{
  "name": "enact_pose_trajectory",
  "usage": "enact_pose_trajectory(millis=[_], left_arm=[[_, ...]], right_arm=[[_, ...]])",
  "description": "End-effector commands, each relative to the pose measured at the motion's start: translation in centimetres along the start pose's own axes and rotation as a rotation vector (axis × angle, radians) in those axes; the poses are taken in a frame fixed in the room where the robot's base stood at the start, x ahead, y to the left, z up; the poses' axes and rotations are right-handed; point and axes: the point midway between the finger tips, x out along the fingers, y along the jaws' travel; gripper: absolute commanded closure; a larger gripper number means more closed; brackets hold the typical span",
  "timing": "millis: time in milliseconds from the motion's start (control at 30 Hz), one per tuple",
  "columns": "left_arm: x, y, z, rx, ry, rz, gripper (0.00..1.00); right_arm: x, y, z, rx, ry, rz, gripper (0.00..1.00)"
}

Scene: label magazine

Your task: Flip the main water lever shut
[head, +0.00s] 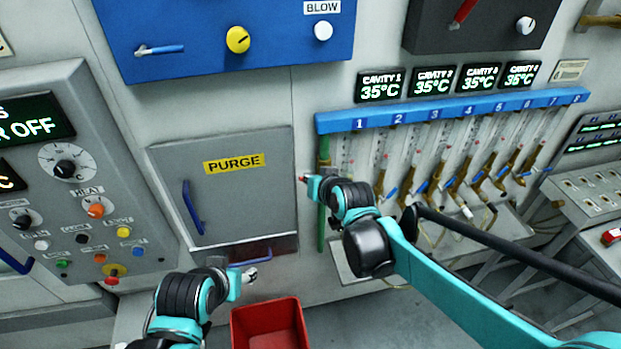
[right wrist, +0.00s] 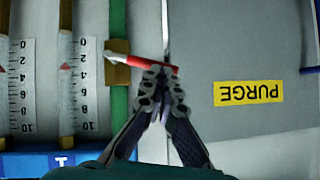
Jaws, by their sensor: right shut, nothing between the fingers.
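The main water lever (right wrist: 140,60) has a red handle and a pale metal end, at a brass valve (right wrist: 119,75) on a vertical green pipe (right wrist: 118,20). In the right wrist view it lies crosswise to the pipe, its red end toward the purge door. My right gripper (right wrist: 163,70) is shut and empty, its fingertips at the red end; I cannot tell whether they touch it. In the head view my right gripper (head: 314,184) hides most of the lever. My left gripper (head: 249,275) is low in front of the panel, away from the lever; its jaws are unclear.
The grey purge door (head: 235,195) with a blue handle is left of the lever. A blue manifold (head: 450,108) with numbered flow tubes runs to the right. A red bin (head: 270,325) stands below. A button panel (head: 90,190) is at the left.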

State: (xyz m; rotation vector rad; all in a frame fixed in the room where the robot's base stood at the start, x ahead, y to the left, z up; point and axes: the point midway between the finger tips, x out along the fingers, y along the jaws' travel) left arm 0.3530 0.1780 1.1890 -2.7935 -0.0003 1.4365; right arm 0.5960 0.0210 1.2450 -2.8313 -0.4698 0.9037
Motion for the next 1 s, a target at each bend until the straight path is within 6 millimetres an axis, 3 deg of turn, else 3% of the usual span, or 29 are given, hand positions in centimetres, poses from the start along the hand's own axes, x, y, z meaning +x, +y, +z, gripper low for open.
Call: enact_pose_trajectory(millis=[400,767,1000], left_arm=[[0.5,0.0,0.4,0.000,0.000,0.000,0.51],[0.4,0.0,0.3,0.000,0.000,0.000,0.51],[-1.4,0.0,-1.0,0.000,0.000,0.000,0.51]], right_arm=[[0.2,1.5,0.3,0.001,0.001,0.001,1.00],[0.2,1.6,0.2,0.001,0.000,0.000,1.00],[-1.0,1.0,-2.4,0.001,0.001,0.001,1.00]])
